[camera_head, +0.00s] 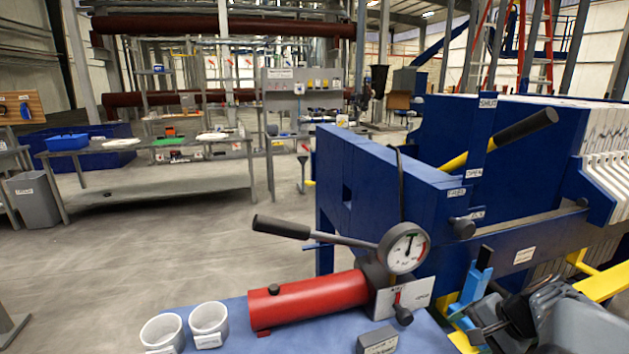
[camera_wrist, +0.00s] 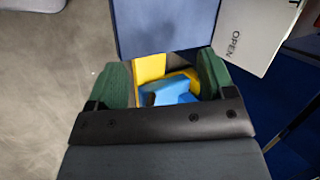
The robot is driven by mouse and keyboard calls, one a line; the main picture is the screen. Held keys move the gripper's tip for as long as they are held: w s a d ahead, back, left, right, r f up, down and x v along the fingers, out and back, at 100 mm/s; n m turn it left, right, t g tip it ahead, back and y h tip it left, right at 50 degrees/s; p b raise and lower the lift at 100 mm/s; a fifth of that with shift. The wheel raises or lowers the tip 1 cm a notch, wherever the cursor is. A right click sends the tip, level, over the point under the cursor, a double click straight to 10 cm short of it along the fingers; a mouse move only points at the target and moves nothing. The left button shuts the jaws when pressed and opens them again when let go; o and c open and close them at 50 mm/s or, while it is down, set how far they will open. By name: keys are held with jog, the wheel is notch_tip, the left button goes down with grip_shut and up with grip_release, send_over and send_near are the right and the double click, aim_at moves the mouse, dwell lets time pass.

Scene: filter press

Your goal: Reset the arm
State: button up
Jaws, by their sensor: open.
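My gripper (camera_wrist: 165,78) shows in the wrist view with its two green finger pads spread apart. A light blue part (camera_wrist: 170,92) and a yellow part (camera_wrist: 150,68) show in the gap between the pads. I cannot tell whether they lie between the fingers or beyond them. In the head view my gripper and wrist are at the lower right, beside a light blue upright piece (camera_head: 477,280) on the blue filter press (camera_head: 385,190). The fingertips are hard to make out there.
A red cylinder pump (camera_head: 310,300) with a dial gauge (camera_head: 404,248) and black-gripped lever (camera_head: 283,227) stands on a blue bench top (camera_head: 235,345). Two white cups (camera_head: 209,318) stand left of it. A small grey block (camera_head: 378,341) lies in front.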

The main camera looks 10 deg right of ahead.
jog(key=s+a+r+n+h+p, duration=0.2)
jog(key=a+r+n+p, duration=0.3)
jog(key=a, duration=0.4)
jog(key=s+a+r+n+g+h+p, duration=0.1)
jog(key=a+r+n+p, duration=0.4)
jog(key=a, duration=0.5)
jog(key=s+r+n+h, duration=0.1)
jog(key=n, duration=0.1)
jog(key=shift+a+n, duration=0.15)
jog(key=shift+n, duration=0.25)
jog(key=shift+s, duration=0.1)
